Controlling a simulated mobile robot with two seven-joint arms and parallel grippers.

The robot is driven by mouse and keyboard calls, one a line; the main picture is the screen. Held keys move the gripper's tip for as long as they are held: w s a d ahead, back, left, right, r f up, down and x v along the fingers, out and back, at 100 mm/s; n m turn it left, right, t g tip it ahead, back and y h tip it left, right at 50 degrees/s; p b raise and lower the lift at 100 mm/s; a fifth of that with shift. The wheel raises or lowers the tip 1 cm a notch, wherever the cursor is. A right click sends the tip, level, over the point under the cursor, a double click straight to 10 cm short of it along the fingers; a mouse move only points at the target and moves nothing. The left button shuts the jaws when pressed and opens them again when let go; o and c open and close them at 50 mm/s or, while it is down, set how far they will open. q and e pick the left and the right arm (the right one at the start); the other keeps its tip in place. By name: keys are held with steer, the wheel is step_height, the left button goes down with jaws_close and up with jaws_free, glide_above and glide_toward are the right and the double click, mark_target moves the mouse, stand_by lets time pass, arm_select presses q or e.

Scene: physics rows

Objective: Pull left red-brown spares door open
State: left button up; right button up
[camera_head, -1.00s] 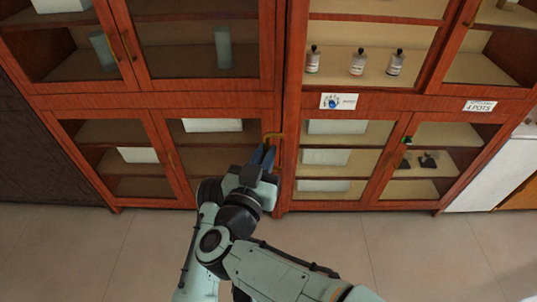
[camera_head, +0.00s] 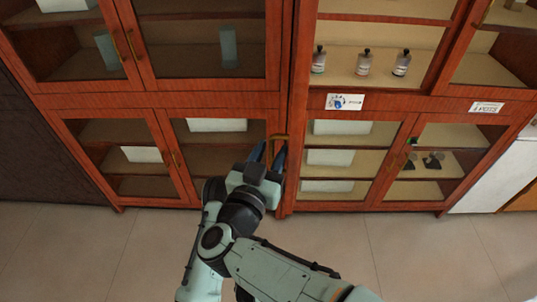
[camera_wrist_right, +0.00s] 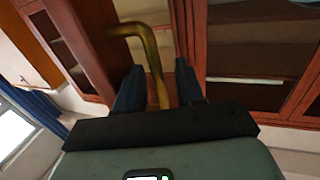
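A brass handle (camera_head: 278,138) stands out from the red-brown cabinet front near the middle upright. I cannot tell which door it is fixed to. My right gripper (camera_head: 268,153) is at this handle, with its two dark fingers apart. In the right wrist view the brass handle (camera_wrist_right: 152,62) runs between the fingers of my right gripper (camera_wrist_right: 158,85), nearer the left finger; I cannot tell whether they touch. A glazed lower door (camera_head: 410,128) is right of the upright and looks shut. My left gripper is not in view.
Upper shelves hold several small bottles (camera_head: 363,62). A white sign with a blue mark (camera_head: 345,102) and another label (camera_head: 486,107) are on the rail. White boxes (camera_head: 218,125) lie behind the lower glass. The tiled floor (camera_head: 410,250) in front is clear.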

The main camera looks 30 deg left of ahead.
arm_select(q)
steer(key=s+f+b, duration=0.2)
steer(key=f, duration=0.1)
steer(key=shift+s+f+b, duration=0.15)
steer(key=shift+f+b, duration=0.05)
steer(key=shift+b, duration=0.15)
arm_select(e)
steer(key=v, duration=1.3)
steer(key=shift+s, duration=0.25)
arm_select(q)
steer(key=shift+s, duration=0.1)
arm_select(e)
steer(key=shift+f, duration=0.15)
